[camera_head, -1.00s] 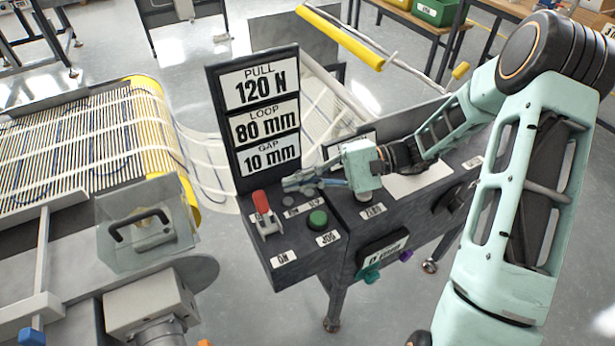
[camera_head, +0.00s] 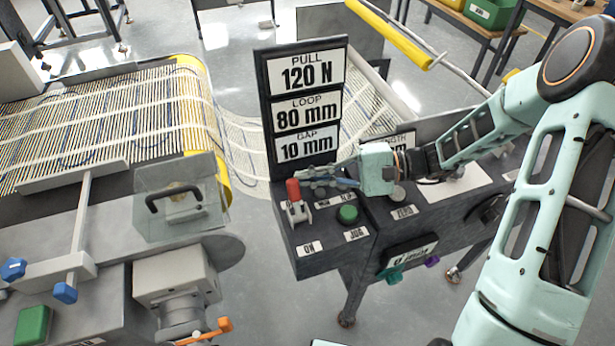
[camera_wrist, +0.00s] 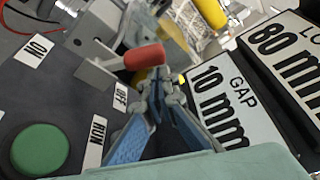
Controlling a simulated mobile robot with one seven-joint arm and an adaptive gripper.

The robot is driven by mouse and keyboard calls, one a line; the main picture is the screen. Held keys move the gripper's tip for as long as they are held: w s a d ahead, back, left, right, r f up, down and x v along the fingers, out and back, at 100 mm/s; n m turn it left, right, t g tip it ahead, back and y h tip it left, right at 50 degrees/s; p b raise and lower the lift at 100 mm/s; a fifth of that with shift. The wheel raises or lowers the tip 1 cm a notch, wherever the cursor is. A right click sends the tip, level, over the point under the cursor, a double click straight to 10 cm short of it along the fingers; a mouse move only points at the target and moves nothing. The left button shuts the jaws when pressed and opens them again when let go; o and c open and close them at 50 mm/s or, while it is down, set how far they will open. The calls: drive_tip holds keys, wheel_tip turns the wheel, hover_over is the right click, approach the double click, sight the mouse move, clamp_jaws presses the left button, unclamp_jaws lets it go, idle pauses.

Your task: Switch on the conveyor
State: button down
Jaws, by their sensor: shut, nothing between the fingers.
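The conveyor switch is a toggle with a red handle (camera_head: 293,190) on a pale metal bracket, on the dark control panel (camera_head: 330,270). Its ON label (camera_head: 310,248) lies on the near side; in the wrist view the ON label (camera_wrist: 38,50) and OFF label (camera_wrist: 120,95) flank the bracket. The handle stands up in the head view. My gripper (camera_head: 302,174) is shut and empty, its fingertips close beside the red handle. In the wrist view the fingertips (camera_wrist: 160,82) overlap the handle's (camera_wrist: 145,57) lower edge; I cannot tell whether they touch.
A green button (camera_head: 348,214) by the JOG label sits right of the switch. A sign board (camera_head: 262,110) reading 120 N, 80 mm and 10 mm rises behind. The conveyor with mesh (camera_head: 110,120) and a clear guard with black handle (camera_head: 165,225) stand left.

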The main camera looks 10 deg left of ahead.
drive_tip(key=shift+s+d+r+n+b, duration=0.1)
drive_tip(key=shift+s+d+n+b, duration=0.05)
drive_tip(key=shift+n+b, duration=0.2)
drive_tip(key=s+n+b, duration=0.1)
drive_tip(key=d+n+y+b, duration=0.1)
drive_tip(key=n+b, duration=0.1)
drive_tip(key=shift+s+r+b, duration=0.3)
drive_tip(key=shift+s+r, duration=0.05)
drive_tip(key=shift+s, duration=0.05)
drive_tip(key=s+n+b, duration=0.1)
drive_tip(key=s+d+r+n+y+b, duration=0.1)
drive_tip(key=n, duration=0.1)
drive_tip(key=shift+d, duration=0.15)
drive_tip(key=shift+s+d, duration=0.4)
drive_tip(key=shift+s, duration=0.3)
drive_tip(key=shift+s+d+f, duration=0.15)
drive_tip(key=shift+s+d, duration=0.15)
drive_tip(key=shift+s, duration=0.15)
drive_tip(key=shift+s+f, duration=0.15)
drive_tip(key=shift+s, duration=0.05)
